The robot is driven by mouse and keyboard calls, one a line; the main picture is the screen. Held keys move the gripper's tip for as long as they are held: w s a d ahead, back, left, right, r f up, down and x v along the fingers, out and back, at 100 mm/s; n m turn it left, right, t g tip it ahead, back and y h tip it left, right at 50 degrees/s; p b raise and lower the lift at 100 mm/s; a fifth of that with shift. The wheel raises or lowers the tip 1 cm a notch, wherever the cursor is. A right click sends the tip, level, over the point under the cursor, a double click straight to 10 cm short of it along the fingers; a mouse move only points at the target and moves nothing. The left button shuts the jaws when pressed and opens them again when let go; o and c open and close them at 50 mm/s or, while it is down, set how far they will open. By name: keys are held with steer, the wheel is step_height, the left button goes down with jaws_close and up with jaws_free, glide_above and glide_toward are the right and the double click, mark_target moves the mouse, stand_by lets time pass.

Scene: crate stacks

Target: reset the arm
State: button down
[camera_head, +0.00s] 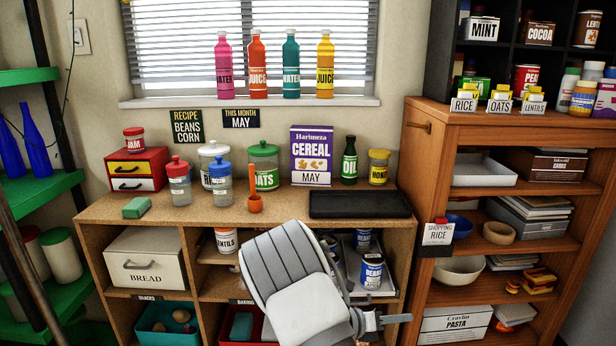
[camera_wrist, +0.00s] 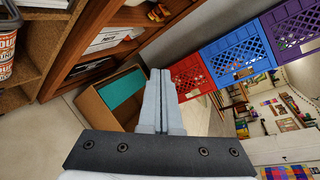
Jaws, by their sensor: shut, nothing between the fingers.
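My arm (camera_head: 290,270) stands in the lower middle of the head view, in front of the wooden shelf unit. Its end points to the right, and my gripper (camera_head: 395,318) shows there only small and partly hidden. In the wrist view my gripper (camera_wrist: 161,73) has its two grey fingers pressed together, with nothing between them. The fingers point toward a gap between an open cardboard box (camera_wrist: 92,112) and a red crate (camera_wrist: 190,79). I cannot tell how far they are from either.
Behind my arm, the wooden shelf unit (camera_head: 190,208) carries jars, a cereal box (camera_head: 311,157) and a black tray (camera_head: 359,204). A taller shelf (camera_head: 426,160) stands at right. A blue crate (camera_wrist: 235,55) and a purple crate (camera_wrist: 290,28) adjoin the red one. Bare floor (camera_wrist: 55,130) shows at left in the wrist view.

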steer(key=s+r+m+g+y, duration=0.4)
steer(key=s+r+m+y, duration=0.4)
steer(key=s+r+m, duration=0.85)
steer(key=s+a+r+m+t+y, duration=0.3)
steer(key=s+a+r+m, duration=0.1)
steer(key=s+m, duration=0.25)
steer(key=s+a+r+m+t+y, duration=0.2)
steer(key=s+a+r+m+y, duration=0.15)
steer(key=s+m, duration=0.35)
step_height(320, 180, up, 19)
steer(key=w+m+p, duration=0.1)
steer(key=p, duration=1.8)
steer(key=shift+w+a, duration=0.3)
steer(key=shift+w, duration=0.05)
steer(key=shift+f, duration=0.1)
